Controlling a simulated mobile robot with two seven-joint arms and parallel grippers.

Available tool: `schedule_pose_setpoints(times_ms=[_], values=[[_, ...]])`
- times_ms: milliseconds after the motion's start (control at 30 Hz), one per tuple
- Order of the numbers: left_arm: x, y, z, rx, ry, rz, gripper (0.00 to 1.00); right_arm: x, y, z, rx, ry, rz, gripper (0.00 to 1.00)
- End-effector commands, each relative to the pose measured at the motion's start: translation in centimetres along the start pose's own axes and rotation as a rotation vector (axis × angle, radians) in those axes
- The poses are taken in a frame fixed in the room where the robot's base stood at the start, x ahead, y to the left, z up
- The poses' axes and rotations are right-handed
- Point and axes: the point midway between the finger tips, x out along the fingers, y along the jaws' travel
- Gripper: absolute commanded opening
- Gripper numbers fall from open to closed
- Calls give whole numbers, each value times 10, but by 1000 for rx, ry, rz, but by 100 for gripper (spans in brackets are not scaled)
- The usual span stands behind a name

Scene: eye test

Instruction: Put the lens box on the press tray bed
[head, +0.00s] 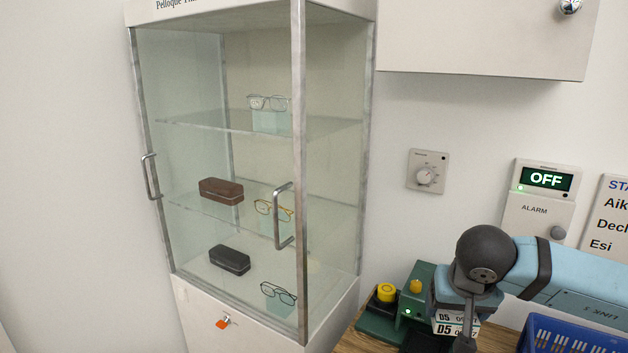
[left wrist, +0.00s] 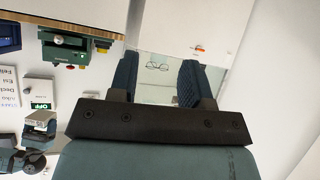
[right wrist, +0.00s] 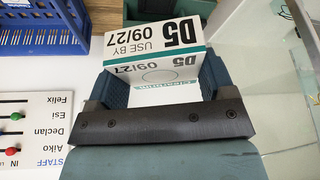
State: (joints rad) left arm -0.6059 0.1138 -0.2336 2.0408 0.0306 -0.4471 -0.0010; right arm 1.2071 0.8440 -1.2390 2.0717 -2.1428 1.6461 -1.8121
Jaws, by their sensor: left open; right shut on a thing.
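The lens box (right wrist: 155,62) is white with a teal strip and reads D5, USE BY 09/27. My right gripper (right wrist: 158,85) is shut on it, with a finger on each side. In the head view, the box (head: 456,325) shows below my right gripper (head: 464,308), in front of the green press (head: 420,287). The gripper and box hide much of the press, and I cannot make out its tray bed clearly. The press (left wrist: 75,50) also shows in the left wrist view. My left gripper (left wrist: 158,82) is open and empty; it is outside the head view.
A blue crate (head: 570,340) stands right of the press on the wooden counter (head: 345,340). A glass cabinet (head: 250,150) with glasses and cases stands at the left. An alarm panel (head: 540,205) reading OFF and a dial (head: 427,172) are on the wall.

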Motion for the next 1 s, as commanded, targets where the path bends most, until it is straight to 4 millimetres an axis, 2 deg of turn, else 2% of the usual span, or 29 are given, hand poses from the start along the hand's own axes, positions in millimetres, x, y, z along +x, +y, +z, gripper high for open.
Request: schedule_pose_setpoints(times_ms=[33,100,400,1000], values=[[-15,1,-20,4,1,-2,44,-17,1,-5,-19,-3,-6,49],[-25,2,-33,11,4,-4,44,-25,2,-5,-49,-3,-19,49],[-55,-6,-62,57,6,-17,44,-44,4,0,-160,-3,-66,49],[-57,-2,-65,58,7,-13,44,-44,4,3,-188,0,-79,49]])
